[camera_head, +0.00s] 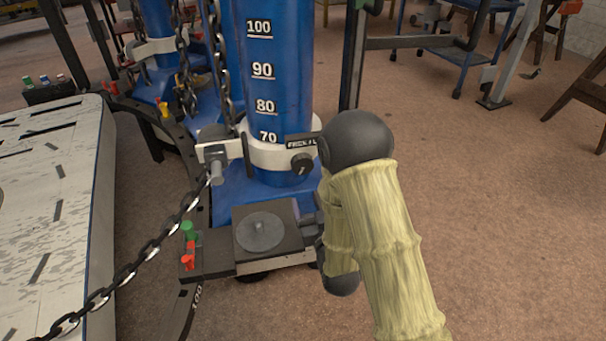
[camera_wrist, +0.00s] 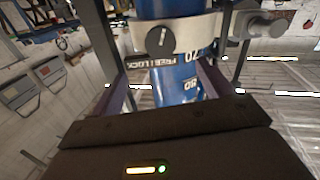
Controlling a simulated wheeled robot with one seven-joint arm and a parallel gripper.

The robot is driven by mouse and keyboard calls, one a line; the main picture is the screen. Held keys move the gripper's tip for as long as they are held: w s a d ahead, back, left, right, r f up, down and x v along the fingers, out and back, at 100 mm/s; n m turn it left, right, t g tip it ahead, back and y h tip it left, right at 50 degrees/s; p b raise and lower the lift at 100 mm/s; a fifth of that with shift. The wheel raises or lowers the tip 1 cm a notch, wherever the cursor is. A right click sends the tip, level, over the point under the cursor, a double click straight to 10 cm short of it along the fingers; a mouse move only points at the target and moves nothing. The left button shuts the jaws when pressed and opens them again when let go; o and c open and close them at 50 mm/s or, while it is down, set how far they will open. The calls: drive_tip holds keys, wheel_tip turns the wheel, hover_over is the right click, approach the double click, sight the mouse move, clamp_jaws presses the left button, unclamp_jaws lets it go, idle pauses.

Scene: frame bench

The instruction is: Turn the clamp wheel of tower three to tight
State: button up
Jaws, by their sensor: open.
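A blue tower (camera_head: 275,75) with a white number scale stands in the middle of the head view. A white collar (camera_head: 262,155) wraps it near the 70 mark. On the collar sits a round black knob (camera_head: 302,163) with a pale pointer line, beside a black label that seems to read FREE and LOCK. In the wrist view the knob (camera_wrist: 160,40) is beyond my gripper (camera_wrist: 164,84), apart from it. The dark fingers are spread with nothing between them. In the head view my arm hides the fingers. No tower number is readable.
A chain (camera_head: 130,268) runs from the collar's bolt down to the left. A white slotted bench (camera_head: 50,190) fills the left side. A second blue tower (camera_head: 160,60) stands behind. A blue cart (camera_head: 455,55) stands at the back.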

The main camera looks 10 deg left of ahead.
sight(303, 167)
drive_tip(key=b+x, duration=0.1)
drive_tip(key=x, duration=1.2)
drive_tip(key=shift+w+a, duration=0.15)
drive_tip(key=shift+w, duration=0.05)
drive_tip(key=c, duration=1)
